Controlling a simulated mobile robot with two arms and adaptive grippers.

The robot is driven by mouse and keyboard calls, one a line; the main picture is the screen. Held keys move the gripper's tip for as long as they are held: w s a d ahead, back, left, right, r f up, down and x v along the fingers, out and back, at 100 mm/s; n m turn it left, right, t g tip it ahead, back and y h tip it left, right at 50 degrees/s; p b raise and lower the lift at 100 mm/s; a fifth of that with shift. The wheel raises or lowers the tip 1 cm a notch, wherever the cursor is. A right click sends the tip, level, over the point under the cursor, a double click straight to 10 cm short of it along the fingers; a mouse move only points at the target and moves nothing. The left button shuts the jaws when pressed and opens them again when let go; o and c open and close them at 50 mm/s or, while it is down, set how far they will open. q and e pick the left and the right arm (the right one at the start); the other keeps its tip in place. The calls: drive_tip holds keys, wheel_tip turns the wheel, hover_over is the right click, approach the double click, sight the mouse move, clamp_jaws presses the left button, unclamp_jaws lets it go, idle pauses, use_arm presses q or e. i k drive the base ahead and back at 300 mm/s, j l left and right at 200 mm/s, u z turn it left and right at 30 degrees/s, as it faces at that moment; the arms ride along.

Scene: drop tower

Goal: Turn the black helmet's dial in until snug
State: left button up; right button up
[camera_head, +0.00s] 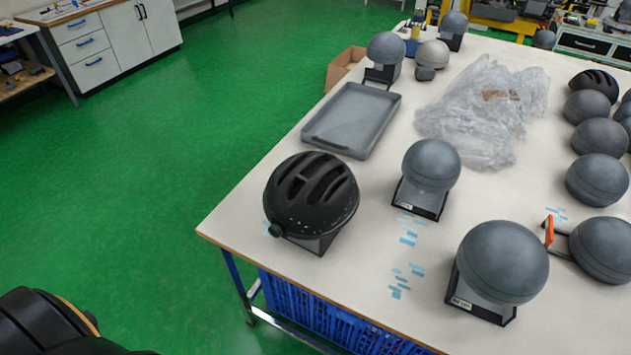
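The black helmet (318,188) has long vents and sits on a dark block-like stand (308,243) near the table's front left corner. A small dark round knob (275,230), which looks like its dial, shows at the helmet's lower left edge. How far the dial is turned and how snug the fit is cannot be seen. A black arm part of mine with an orange band fills the bottom left corner, well apart from the helmet. Neither gripper shows.
A grey headform (432,164) on a stand is right of the helmet, and a larger one (502,262) is nearer. Behind are a grey tray (352,120) and crumpled clear plastic (485,110). More headforms and another black helmet (594,82) line the right. Green floor (150,180) is open at left.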

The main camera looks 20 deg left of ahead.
sight(275, 230)
drive_tip(key=u, duration=1.05)
drive_tip(key=j+z, duration=0.1)
drive_tip(key=z, duration=0.6)
drive_tip(key=j+z, duration=0.35)
drive_tip(key=j, duration=0.15)
drive_tip(key=j+z, duration=0.35)
drive_tip(key=j, duration=0.15)
drive_tip(key=j+z, duration=0.35)
drive_tip(key=j, duration=0.2)
